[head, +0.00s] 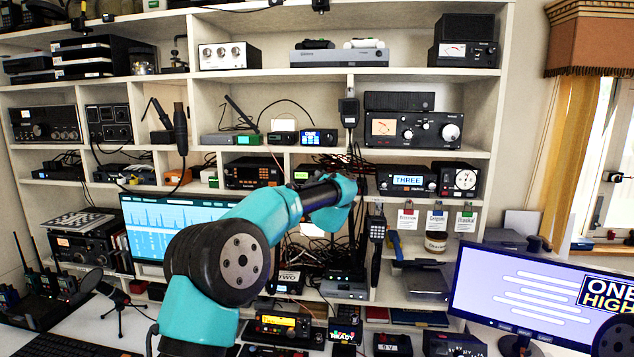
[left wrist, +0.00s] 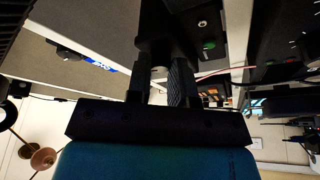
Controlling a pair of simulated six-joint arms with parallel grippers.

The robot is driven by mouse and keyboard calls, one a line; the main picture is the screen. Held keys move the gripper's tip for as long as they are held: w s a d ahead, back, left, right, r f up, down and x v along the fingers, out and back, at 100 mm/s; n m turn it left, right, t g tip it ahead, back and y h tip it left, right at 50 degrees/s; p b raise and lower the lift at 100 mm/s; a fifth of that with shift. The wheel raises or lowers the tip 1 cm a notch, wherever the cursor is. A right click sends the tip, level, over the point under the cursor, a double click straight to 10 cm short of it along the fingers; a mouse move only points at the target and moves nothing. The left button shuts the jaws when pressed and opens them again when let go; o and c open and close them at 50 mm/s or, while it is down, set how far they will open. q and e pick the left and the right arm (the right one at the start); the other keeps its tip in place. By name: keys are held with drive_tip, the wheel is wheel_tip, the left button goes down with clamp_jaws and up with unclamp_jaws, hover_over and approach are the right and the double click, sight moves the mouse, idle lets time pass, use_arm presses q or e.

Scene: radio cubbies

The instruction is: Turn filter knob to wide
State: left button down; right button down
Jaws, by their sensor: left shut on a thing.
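My left arm reaches across the middle of the shelves in the head view. My left gripper (head: 354,162) is small and dark there, at the central upright between the radio cubbies, and the arm partly hides it. In the left wrist view the gripper (left wrist: 165,70) has its two dark fingers close together on a dark thing at a black panel. The fingers hide that thing, so I cannot read a knob position or a filter label. A silver knob (left wrist: 202,24) and a green light (left wrist: 209,45) show beside the fingers. My right gripper is not in view.
Radios fill the cubbies, including one with a blue THREE display (head: 408,181) and one with large knobs (head: 415,130). A handset (head: 376,232) hangs on the upright. A monitor (head: 530,297) stands at lower right. Cables hang near the gripper.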

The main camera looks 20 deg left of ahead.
use_arm(q)
drive_tip(key=shift+n, duration=0.7)
drive_tip(key=shift+g, duration=0.3)
drive_tip(key=c, duration=1)
unclamp_jaws()
drive_tip(key=v, duration=1.7)
drive_tip(key=shift+s+d, duration=0.1)
drive_tip(key=shift+d, duration=0.05)
drive_tip(key=shift+f, duration=0.15)
